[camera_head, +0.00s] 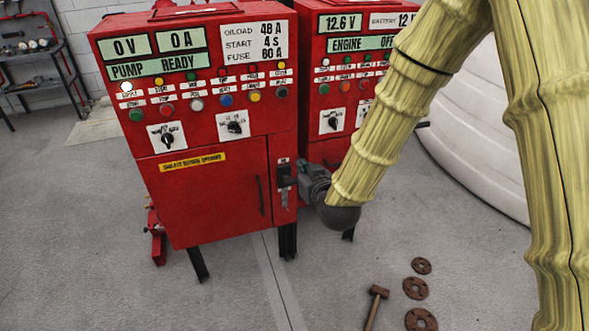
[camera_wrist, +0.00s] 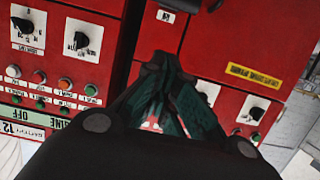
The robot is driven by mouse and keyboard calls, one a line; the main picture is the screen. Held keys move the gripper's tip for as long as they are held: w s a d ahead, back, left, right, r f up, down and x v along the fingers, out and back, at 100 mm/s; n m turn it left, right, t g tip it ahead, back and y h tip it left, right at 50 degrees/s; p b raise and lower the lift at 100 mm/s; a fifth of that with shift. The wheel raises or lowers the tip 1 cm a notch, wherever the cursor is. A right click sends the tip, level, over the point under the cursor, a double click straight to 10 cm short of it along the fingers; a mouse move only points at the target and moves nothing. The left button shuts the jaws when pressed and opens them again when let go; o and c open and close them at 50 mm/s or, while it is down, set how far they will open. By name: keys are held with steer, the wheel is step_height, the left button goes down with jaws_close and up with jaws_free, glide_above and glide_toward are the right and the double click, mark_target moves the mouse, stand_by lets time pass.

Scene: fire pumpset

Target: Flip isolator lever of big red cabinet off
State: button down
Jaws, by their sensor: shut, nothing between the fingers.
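The big red cabinet (camera_head: 220,205) stands left of centre in the head view, with its 0V and 0A displays on top. The isolator is a dark lever block (camera_head: 285,176) on the narrow strip right of the cabinet door, with a pale plate below it. My gripper (camera_head: 299,178) reaches in from the right, its tips beside or against the block; contact is unclear. In the wrist view my gripper (camera_wrist: 162,68) is shut and empty, pointing at the red front. Its fingers cover the lever area there, and the lever's exact position cannot be told.
A second red cabinet (camera_head: 335,80) stands close on the right, behind my arm. A black door handle (camera_head: 260,195) is left of the lever. A hammer (camera_head: 375,305) and rusty flanges (camera_head: 415,288) lie on the floor. Open floor lies in front of the cabinet.

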steer(key=shift+w, duration=0.1)
steer(key=p, duration=0.3)
glide_above(294, 180)
steer(key=w, duration=0.2)
steer(key=f, duration=0.2)
steer(key=shift+a+f, duration=0.25)
steer(key=shift+f, duration=0.1)
steer(key=shift+w+f, duration=0.1)
steer(key=shift+f, duration=0.2)
steer(key=shift+s+d+f+p, duration=0.15)
steer(key=shift+s+f+p, duration=0.35)
steer(key=shift+f, duration=0.25)
steer(key=shift+s+d+f+p, duration=0.15)
steer(key=shift+s+f+p, duration=0.3)
steer(key=shift+f, duration=0.25)
steer(key=shift+s+f+b, duration=0.1)
steer(key=shift+f+b, duration=0.05)
steer(key=shift+b, duration=0.15)
